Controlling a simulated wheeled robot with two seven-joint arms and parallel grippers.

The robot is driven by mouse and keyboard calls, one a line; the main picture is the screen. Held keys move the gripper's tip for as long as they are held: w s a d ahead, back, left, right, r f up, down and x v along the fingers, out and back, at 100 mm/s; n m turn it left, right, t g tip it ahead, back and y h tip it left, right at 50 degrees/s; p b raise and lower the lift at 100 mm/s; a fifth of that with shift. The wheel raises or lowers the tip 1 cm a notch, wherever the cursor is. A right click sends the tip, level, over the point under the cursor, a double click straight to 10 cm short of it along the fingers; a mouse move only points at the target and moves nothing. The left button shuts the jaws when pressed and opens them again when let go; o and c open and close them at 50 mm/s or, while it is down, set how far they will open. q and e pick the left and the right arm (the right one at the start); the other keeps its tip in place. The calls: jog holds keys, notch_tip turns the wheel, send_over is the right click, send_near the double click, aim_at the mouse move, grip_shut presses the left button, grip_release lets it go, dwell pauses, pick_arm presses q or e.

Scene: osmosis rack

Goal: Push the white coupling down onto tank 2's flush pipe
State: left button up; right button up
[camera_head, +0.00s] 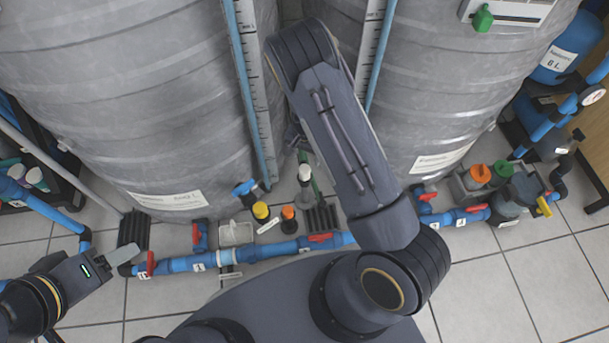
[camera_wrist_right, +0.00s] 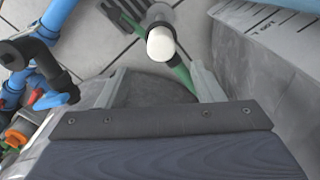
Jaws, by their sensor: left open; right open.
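The white coupling (camera_wrist_right: 160,43) is a short white cylinder in the right wrist view, seen nearly end-on. In the head view, a white-topped upright piece (camera_head: 304,172) at the foot of the tanks appears to be it. Its seating on the flush pipe below cannot be made out. My right gripper (camera_wrist_right: 158,82) is open, its two fingers on either side of and short of the coupling, with nothing between them. In the head view my right forearm hides most of this gripper. My left gripper (camera_head: 122,252) is at the lower left, open and empty, away from the coupling.
Two large grey tanks (camera_head: 120,90) (camera_head: 450,90) fill the back, with scales between. A blue pipe run (camera_head: 185,264) with red valve handles crosses in front. Yellow-capped (camera_head: 261,211) and orange-capped (camera_head: 288,212) pieces stand near the coupling. A green bar (camera_wrist_right: 182,72) lies behind it.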

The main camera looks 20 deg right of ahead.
aim_at(305, 168)
jog(key=shift+f+b, duration=0.55)
jog(key=shift+f, duration=0.7)
jog(key=f+b, duration=0.2)
jog(key=f, duration=0.1)
jog(key=f+b, duration=0.1)
jog(key=f, duration=0.1)
jog(key=shift+s+a+f, duration=0.1)
jog(key=shift+a+f, duration=0.1)
jog(key=shift+a, duration=0.05)
jog(key=shift+r, duration=0.1)
jog(key=c, duration=1)
